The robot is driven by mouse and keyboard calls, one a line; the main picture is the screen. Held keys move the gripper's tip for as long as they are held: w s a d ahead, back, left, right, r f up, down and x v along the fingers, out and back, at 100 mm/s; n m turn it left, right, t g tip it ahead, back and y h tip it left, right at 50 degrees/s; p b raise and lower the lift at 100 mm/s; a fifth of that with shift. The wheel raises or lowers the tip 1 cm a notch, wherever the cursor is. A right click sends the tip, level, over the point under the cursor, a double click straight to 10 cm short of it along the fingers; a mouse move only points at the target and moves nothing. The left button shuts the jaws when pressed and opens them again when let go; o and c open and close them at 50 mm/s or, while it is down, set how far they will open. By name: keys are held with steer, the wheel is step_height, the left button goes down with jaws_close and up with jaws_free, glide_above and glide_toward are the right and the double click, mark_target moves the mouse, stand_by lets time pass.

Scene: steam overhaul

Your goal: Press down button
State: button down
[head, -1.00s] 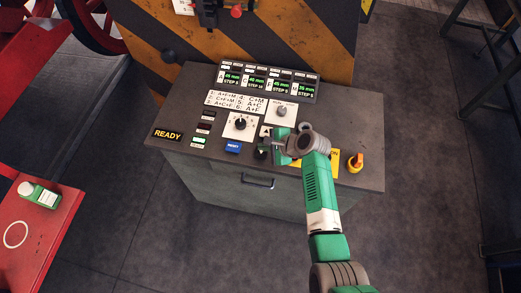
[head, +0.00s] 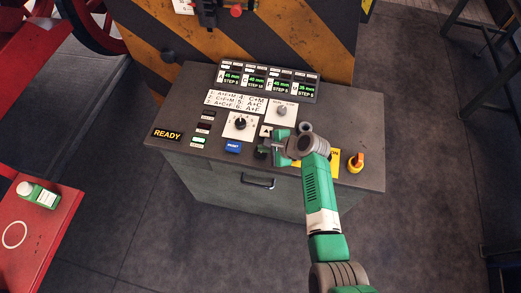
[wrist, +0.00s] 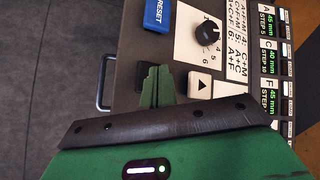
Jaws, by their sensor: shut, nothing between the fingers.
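My gripper (head: 265,148) is shut and empty, low over the front of the control panel (head: 345,175). Its closed green fingers also show in the wrist view (wrist: 157,85). A white key with a black up arrow (head: 266,131) lies just behind the fingertips; in the wrist view it shows to their right (wrist: 201,85).
A blue RESET button (head: 232,147) and a black rotary knob (head: 240,123) are close by. A grey knob (head: 281,110) stands behind, and an orange switch (head: 355,161) is on the right. Displays (head: 266,82) line the back edge.

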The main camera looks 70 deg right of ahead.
steer(key=shift+f+b, duration=0.3)
steer(key=shift+f, duration=0.2)
steer(key=shift+r, duration=0.1)
stand_by(0.3)
steer(key=shift+r+p, duration=1)
steer(key=shift+p, duration=0.15)
steer(key=shift+r, duration=0.1)
step_height(320, 180, up, 6)
steer(key=p, duration=0.6)
